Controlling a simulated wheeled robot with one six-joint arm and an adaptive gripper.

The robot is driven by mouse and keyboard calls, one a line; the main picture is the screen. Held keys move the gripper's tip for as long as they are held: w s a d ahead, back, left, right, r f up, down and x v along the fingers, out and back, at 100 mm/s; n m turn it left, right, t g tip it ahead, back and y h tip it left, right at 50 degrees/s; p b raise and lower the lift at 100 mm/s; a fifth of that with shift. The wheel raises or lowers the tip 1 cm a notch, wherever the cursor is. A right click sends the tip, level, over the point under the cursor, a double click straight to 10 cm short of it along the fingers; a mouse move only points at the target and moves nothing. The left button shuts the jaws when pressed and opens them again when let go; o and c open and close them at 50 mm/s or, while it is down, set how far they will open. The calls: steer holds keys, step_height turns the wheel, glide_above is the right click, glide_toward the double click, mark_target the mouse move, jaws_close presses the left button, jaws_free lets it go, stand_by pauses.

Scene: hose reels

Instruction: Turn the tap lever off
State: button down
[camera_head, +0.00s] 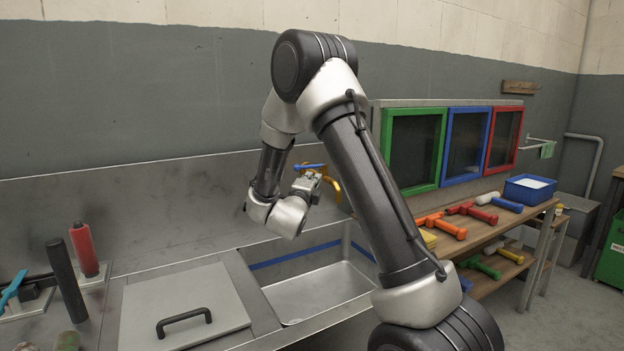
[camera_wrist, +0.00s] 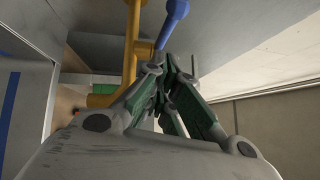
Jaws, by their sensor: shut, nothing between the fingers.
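The tap is a yellow pipe with a blue lever. In the head view the tap (camera_head: 333,184) stands over the sink, and its blue lever (camera_head: 309,167) lies almost level just above my gripper (camera_head: 308,180). In the wrist view the yellow tap (camera_wrist: 132,48) rises at the top left, and the blue lever (camera_wrist: 172,22) runs from the top edge down to my fingertips. My gripper (camera_wrist: 167,68) is shut with nothing held. Its fingertips are close to the lever's lower part; I cannot tell whether they touch it.
The open sink basin (camera_head: 315,290) lies below my arm, with a grey lid with a black handle (camera_head: 185,310) to its left. Dark and red rollers (camera_head: 84,248) stand at far left. At right are coloured frames (camera_head: 416,150), a bench with several tools (camera_head: 480,236) and a blue bin (camera_head: 529,188).

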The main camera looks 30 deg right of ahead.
steer(key=v, duration=0.9)
steer(key=w+a+f+n+g+y, duration=0.1)
steer(key=a+f+n+g+y, duration=0.1)
steer(key=a+f+n+y, duration=0.35)
steer(key=w+a+f+n+g+y, duration=0.1)
steer(key=a+f+n+y, duration=0.25)
steer(key=f+n, duration=0.35)
steer(key=s+a+f+n+g+y, duration=0.3)
steer(key=s+a+n+y, duration=0.1)
steer(key=s+n, duration=0.1)
steer(key=s+r+n+g+y, duration=0.1)
steer(key=s+r+n+g, duration=0.25)
steer(key=s, duration=0.35)
steer(key=s+r+n+g+y, duration=0.1)
steer(key=s+r+n+g, duration=0.2)
steer(key=s, duration=0.4)
steer(key=s+d+r+n+t+h, duration=0.1)
steer(key=s+d+r+n, duration=0.1)
steer(key=s+d+r, duration=0.4)
steer(key=s+d+r+n+t, duration=0.1)
steer(key=s+d+r+n, duration=0.1)
steer(key=s+d+r, duration=0.4)
steer(key=s+r, duration=0.2)
steer(key=s, duration=0.2)
steer(key=shift+s+h, duration=0.25)
steer(key=shift+h, duration=0.15)
